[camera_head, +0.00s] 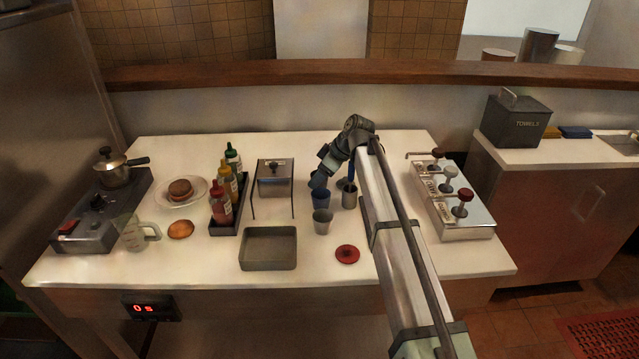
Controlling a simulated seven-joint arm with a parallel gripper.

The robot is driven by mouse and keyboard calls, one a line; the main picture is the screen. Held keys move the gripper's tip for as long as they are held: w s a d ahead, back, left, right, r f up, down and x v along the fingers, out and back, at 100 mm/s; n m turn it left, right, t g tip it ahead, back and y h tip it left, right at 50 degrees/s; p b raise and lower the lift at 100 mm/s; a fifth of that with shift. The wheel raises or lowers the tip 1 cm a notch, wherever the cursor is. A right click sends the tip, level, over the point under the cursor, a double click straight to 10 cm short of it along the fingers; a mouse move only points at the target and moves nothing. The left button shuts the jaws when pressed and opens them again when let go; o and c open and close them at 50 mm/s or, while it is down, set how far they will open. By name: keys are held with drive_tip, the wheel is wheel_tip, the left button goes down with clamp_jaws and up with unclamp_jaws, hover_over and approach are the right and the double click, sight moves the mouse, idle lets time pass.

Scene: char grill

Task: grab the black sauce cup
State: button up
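My gripper (319,182) reaches down from my arm near the middle of the table. Its tip is just above or at the rim of a dark blue cup (321,203); I cannot tell whether they touch. The fingers are too small and dark to show open or shut. A grey cup (322,223) stands in front of the blue one. A metal cup (349,199) with a blue-handled utensil stands to the right, beside my arm. No cup reads clearly as black; the dark blue one is the darkest visible. My arm hides part of the table behind it.
A grey tray (268,263) and a red disc (347,254) lie near the front. A metal stand (274,178) and a bottle rack (229,226) stand left. A lever-topped metal box (456,207) is right of my arm. The stove (98,222) is far left.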

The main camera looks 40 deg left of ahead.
drive_tip(key=c, duration=0.6)
drive_tip(key=shift+r, duration=0.1)
